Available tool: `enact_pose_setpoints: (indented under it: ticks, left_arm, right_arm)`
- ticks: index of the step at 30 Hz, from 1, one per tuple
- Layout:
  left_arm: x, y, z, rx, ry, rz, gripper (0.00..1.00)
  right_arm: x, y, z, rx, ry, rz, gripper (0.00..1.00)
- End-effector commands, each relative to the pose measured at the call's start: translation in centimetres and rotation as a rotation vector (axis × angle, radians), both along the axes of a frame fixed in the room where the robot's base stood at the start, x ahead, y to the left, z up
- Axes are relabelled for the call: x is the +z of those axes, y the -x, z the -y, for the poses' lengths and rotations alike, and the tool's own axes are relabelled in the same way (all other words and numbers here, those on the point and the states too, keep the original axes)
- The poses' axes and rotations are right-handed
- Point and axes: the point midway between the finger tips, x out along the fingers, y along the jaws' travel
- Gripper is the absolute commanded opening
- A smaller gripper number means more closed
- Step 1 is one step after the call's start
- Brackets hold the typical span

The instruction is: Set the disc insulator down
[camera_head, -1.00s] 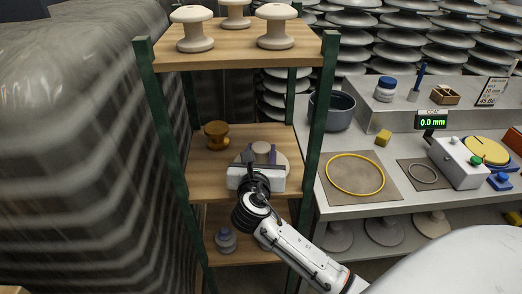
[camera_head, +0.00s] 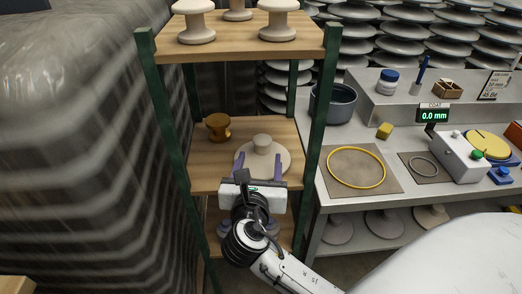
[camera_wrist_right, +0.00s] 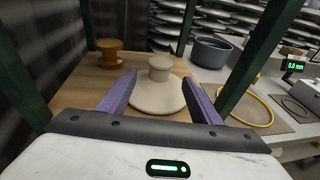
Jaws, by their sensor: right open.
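The disc insulator (camera_head: 263,157) is cream-coloured with a wide flat skirt and a knob on top. It stands upright on the middle shelf (camera_head: 213,172) of the rack, at the right of the board. It also shows in the right wrist view (camera_wrist_right: 158,92). My right gripper (camera_head: 259,163) is open, its two purple fingers spread at the near side of the disc insulator. In the right wrist view the fingertips (camera_wrist_right: 164,82) lie either side of it, with a gap to the knob. My left gripper is not in view.
A brown insulator (camera_head: 218,127) stands left of the disc on the same shelf. Green rack posts (camera_head: 316,110) flank the shelf, and cream insulators (camera_head: 278,20) stand on the top shelf. At right a bench holds a grey bowl (camera_head: 333,103) and a yellow ring (camera_head: 357,167).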

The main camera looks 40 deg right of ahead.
Motion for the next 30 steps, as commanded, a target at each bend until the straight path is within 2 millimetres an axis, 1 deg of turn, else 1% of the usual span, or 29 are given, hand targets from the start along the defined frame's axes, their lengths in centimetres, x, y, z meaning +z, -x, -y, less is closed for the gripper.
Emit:
enact_pose_setpoints:
  ticks: [1,3,7,24,27,29,30]
  left_arm:
    - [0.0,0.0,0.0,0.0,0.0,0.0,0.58]
    - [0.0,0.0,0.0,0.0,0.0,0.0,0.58]
    - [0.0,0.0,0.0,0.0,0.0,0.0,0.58]
    - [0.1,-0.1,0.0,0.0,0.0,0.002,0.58]
    - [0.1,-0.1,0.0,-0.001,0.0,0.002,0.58]
    - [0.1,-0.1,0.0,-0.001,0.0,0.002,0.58]
    - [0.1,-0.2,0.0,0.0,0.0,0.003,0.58]
  right_arm:
    - [0.1,0.6,-0.6,0.001,-0.001,-0.002,0.58]
    - [0.3,1.2,-1.1,0.0,0.0,-0.001,0.58]
    - [0.5,1.9,-1.7,0.0,0.0,-0.001,0.58]
    - [0.5,2.0,-1.7,-0.001,-0.002,0.0,0.58]
    - [-0.3,2.5,-1.5,-0.015,-0.066,0.013,0.58]
    - [-1.5,3.2,-1.3,-0.04,-0.163,0.033,0.58]
    - [-2.5,3.8,-1.1,-0.065,-0.257,0.054,0.58]
